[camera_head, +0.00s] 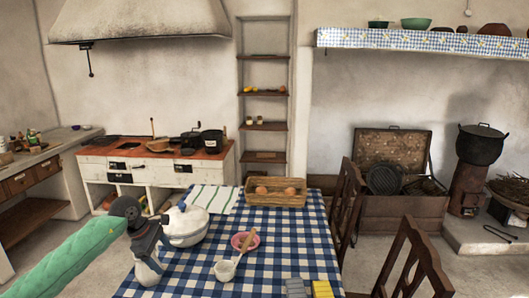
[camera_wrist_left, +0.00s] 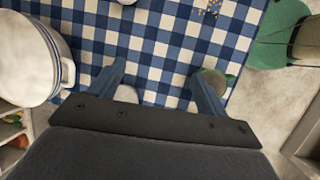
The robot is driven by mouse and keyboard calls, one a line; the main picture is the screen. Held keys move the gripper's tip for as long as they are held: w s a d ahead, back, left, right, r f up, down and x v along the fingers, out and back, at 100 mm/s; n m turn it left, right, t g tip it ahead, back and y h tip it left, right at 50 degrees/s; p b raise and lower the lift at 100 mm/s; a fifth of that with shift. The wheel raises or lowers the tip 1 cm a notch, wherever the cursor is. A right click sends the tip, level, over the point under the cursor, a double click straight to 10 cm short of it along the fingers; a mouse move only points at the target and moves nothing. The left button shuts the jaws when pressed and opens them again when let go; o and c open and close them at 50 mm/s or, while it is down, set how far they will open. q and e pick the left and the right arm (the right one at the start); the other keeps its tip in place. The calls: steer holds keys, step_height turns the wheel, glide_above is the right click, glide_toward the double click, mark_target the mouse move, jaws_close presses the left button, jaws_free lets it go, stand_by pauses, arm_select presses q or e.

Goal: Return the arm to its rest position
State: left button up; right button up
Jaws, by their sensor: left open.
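My left arm (camera_head: 70,257), in a green sleeve, reaches in from the lower left. My left gripper (camera_head: 152,243) hangs over the left edge of the table, just left of a white lidded pot (camera_head: 187,230). In the left wrist view its two fingers (camera_wrist_left: 160,82) are spread apart, with the checked cloth below and no object clamped between them. A small white item (camera_wrist_left: 125,93) shows low between the fingers. The white pot (camera_wrist_left: 28,65) also stands at the left of that view. My right gripper is not in view.
A wooden chair (camera_head: 418,258) stands at right. The red-topped stove (camera_head: 135,155) is behind. Floor shows left of the table.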

arm_select(q)
steer(key=s+d+f+n+t+h, duration=0.15)
steer(key=d+h, duration=0.35)
steer(key=d, duration=0.7)
steer(key=s+d+r+n+t+h, duration=0.6)
steer(key=d+r+n+t+h, duration=0.3)
steer(key=n, duration=0.6)
steer(key=s+a+f+n+t+y, duration=0.2)
steer(key=s+a+f+n+y, duration=0.4)
steer(key=n+y, duration=0.6)
steer(key=s+a+f+n+t+y, duration=0.2)
steer(key=s+a+f+n+y, duration=0.4)
steer(key=n, duration=1)
steer(key=s+d+f+n+g, duration=0.1)
steer(key=s+f+n+g, duration=0.3)
steer(key=s+f+g, duration=0.5)
steer(key=s+d+f+n+g, duration=0.1)
steer(key=s+f+n+g, duration=0.45)
steer(key=s, duration=0.85)
steer(key=s+d+f, duration=0.2)
steer(key=f, duration=1.5)
steer(key=s+d+f+m, duration=0.1)
steer(key=s+d+f, duration=0.1)
steer(key=f, duration=1.6)
steer(key=shift+d+h, duration=0.2)
steer(key=shift+h, duration=0.1)
